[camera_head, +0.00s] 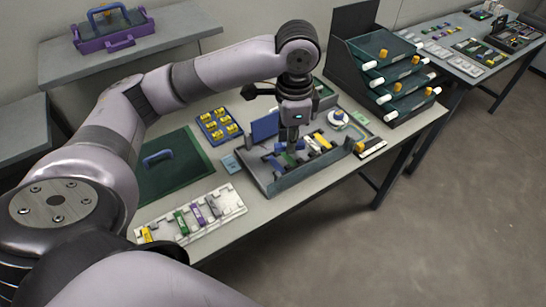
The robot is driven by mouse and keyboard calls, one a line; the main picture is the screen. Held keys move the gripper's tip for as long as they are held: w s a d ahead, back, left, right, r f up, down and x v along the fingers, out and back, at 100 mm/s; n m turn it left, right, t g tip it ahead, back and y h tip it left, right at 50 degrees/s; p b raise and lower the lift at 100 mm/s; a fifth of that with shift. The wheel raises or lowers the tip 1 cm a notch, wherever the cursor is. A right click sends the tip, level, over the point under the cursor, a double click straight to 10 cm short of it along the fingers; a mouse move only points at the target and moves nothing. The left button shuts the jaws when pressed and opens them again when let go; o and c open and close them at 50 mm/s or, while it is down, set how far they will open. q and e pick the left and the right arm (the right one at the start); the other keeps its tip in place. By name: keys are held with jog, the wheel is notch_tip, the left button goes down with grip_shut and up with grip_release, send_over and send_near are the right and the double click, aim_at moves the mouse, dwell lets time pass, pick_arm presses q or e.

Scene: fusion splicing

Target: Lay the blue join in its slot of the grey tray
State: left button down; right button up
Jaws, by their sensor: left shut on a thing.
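My left gripper (291,146) points down into the grey open box (309,178) in the middle of the table. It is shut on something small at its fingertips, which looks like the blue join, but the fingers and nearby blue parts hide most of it. The pale grey slotted tray (228,207) lies near the table's front left edge, clear of the gripper. Yellow, green, purple and greyish joins sit along it. I see no blue join in that tray. My right gripper is not in view.
A blue tray of yellow pieces (204,118) and a dark green mat (190,185) with a blue handle (157,158) lie left of the box. A dark rack with drawers (375,45) stands behind right. My left arm arches over the table's left side.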

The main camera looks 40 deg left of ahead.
pick_arm(q)
jog(key=w+a+m, duration=0.3)
jog(key=w+m, duration=0.1)
jog(key=m, duration=0.1)
jog(key=r+m+b, duration=0.2)
jog(key=m, duration=0.6)
send_over(276, 165)
notch_tip(276, 165, down, 20)
jog(key=shift+p, duration=0.9)
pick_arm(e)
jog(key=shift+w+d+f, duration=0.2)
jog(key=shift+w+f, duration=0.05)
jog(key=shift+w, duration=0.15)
pick_arm(q)
jog(key=shift+f, duration=0.1)
jog(key=shift+f, duration=0.4)
jog(key=c, duration=1.6)
grip_release()
jog(key=shift+f, duration=0.1)
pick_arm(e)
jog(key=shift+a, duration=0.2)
pick_arm(q)
notch_tip(276, 165, up, 13)
jog(key=shift+r+b, duration=0.15)
jog(key=shift+b, duration=0.55)
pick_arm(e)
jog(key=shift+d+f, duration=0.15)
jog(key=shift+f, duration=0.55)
